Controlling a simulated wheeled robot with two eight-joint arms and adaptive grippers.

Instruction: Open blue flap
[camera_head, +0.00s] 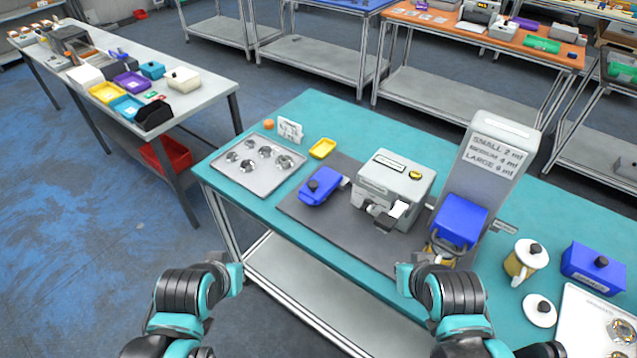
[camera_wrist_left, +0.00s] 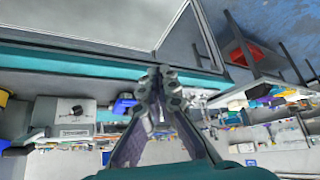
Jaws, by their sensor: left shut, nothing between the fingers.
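A tall grey dispenser (camera_head: 498,150) with a volume label stands on the teal table, and a blue flap (camera_head: 458,222) covers its lower front. The flap looks closed, tilted down toward me, with a small yellowish part (camera_head: 440,252) below it. My left arm comes in at the lower left, short of the table's front edge, and its fingers do not show clearly in the head view. In the left wrist view my left gripper (camera_wrist_left: 160,75) is shut and empty, apart from the flap. My right arm is below the dispenser, its fingers not visible.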

